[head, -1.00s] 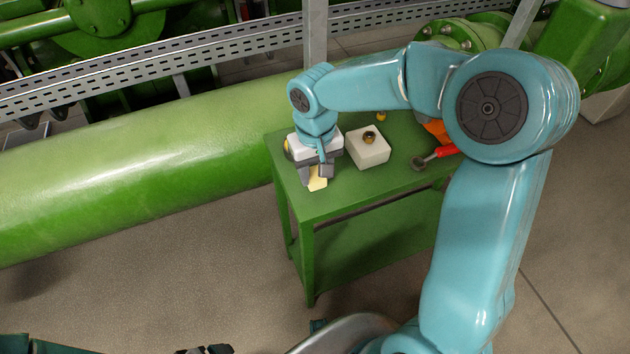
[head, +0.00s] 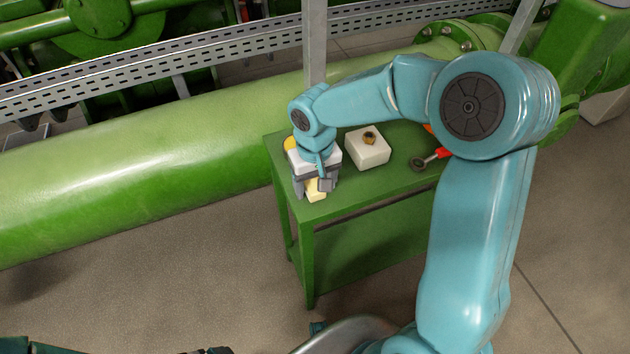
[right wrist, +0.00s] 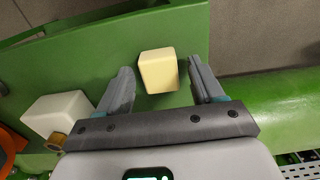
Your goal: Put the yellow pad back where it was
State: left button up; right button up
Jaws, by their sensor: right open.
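The yellow pad (head: 316,192) is a small pale yellow block at the near left end of the green table (head: 345,196). It appears to rest on the table top. My right gripper (head: 314,187) is down over it and hides part of it in the head view. In the right wrist view the yellow pad (right wrist: 158,71) lies between the two open fingers of the right gripper (right wrist: 162,72), with a gap on each side. My left gripper does not show.
A white block (head: 367,149) with a brass nut (head: 369,138) on top stands right of the gripper. A red-handled tool (head: 432,158) lies farther right. A round yellow thing (head: 290,143) shows behind the gripper. A large green pipe (head: 150,165) runs behind the table.

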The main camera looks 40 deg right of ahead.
aim_at(315, 186)
jog(key=shift+r, duration=0.35)
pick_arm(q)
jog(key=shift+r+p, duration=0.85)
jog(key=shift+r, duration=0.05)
pick_arm(e)
notch_tip(315, 186, up, 12)
jog(key=shift+f, duration=0.15)
